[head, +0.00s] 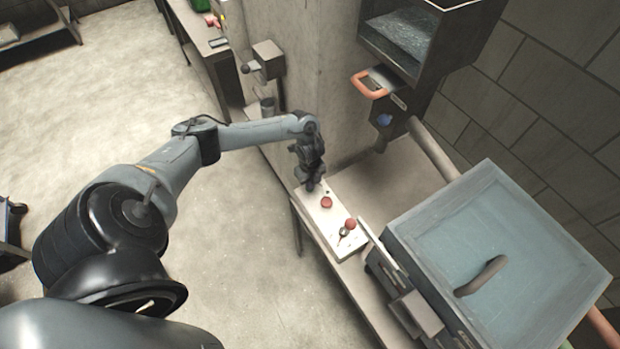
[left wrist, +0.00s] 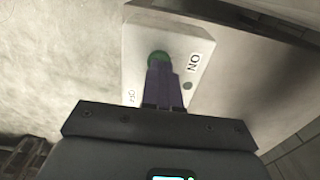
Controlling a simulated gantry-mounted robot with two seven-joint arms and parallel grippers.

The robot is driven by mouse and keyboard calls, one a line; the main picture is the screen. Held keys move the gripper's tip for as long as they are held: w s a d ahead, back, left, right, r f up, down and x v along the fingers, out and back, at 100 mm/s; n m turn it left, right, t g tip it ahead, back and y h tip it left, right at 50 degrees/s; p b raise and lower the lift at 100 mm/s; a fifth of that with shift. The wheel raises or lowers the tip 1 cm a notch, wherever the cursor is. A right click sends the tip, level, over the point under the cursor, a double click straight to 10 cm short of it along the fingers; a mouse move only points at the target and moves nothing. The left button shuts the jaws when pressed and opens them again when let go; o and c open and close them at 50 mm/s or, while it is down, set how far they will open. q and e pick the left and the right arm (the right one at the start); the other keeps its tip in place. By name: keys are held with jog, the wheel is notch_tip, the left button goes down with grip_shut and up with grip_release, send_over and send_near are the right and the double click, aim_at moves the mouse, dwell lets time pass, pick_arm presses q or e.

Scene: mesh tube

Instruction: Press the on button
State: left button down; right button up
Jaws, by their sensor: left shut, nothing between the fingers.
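A pale control box (head: 333,215) sits on a narrow ledge in the head view. My left gripper (head: 311,186) is shut and empty, pointing down at the box's far end. In the left wrist view the box (left wrist: 140,40) carries a round green button (left wrist: 158,55) near an "ON" label (left wrist: 195,62). The shut fingertips (left wrist: 162,66) overlap the lower part of this button. I cannot tell whether they touch it. My right gripper is in neither view.
Two red buttons (head: 326,202) (head: 350,223) and a small switch (head: 344,233) are on the box. A blue-grey lidded machine (head: 530,240) stands to the right. An orange handle (head: 369,85) and concrete pillar (head: 315,60) are behind. The floor (head: 240,250) at left is open.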

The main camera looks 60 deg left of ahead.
pick_arm(q)
jog(key=shift+f, duration=0.15)
jog(key=shift+f+b, duration=0.55)
jog(key=shift+f, duration=0.35)
jog(key=shift+s+a+f, duration=0.1)
jog(key=shift+a+f, duration=0.05)
jog(key=shift+f, duration=0.15)
jog(key=shift+a, duration=0.1)
jog(key=shift+f, duration=0.1)
jog(key=r+p, duration=0.1)
jog(key=r, duration=0.1)
jog(key=r+p, duration=0.4)
jog(key=shift+w+r, duration=0.15)
jog(key=shift+w, duration=0.25)
notch_tip(320, 180, up, 9)
jog(key=shift+w, duration=0.15)
jog(key=shift+r, duration=0.1)
